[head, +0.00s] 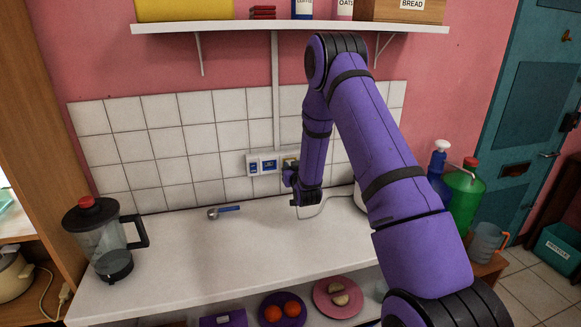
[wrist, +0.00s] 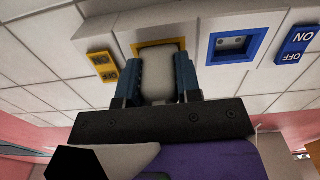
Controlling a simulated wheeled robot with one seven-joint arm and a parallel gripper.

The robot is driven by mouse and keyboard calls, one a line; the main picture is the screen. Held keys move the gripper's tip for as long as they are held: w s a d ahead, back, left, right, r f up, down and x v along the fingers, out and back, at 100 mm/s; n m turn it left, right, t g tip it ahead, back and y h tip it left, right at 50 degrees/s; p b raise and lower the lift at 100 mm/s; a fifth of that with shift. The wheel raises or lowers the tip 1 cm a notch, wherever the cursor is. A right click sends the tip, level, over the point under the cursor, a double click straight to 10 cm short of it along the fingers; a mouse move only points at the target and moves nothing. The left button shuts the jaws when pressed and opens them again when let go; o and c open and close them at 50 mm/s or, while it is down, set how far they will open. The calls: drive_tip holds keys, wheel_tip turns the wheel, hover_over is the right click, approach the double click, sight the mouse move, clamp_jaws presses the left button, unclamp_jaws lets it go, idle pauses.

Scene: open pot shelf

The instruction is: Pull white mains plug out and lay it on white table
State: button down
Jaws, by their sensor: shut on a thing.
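The white mains plug (wrist: 160,80) is between the two blue fingers of my gripper (wrist: 158,66) in the wrist view, and the fingers are shut on it. Its far end is up against the yellow-framed socket (wrist: 168,44); I cannot tell how deep its pins sit. In the head view my gripper (head: 289,178) is at the wall socket strip (head: 253,163) and the plug is hidden. A pale cord (head: 325,204) runs over the white table (head: 190,255) below.
A blue-framed socket (wrist: 231,44) and yellow switch (wrist: 103,67) flank the plug. A white shelf (head: 270,27) hangs above. The table's middle is clear.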

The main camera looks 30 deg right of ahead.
drive_tip(key=shift+s+d+r, duration=0.1)
drive_tip(key=shift+r, duration=0.05)
drive_tip(key=shift+s, duration=0.45)
drive_tip(key=shift+v, duration=2.25)
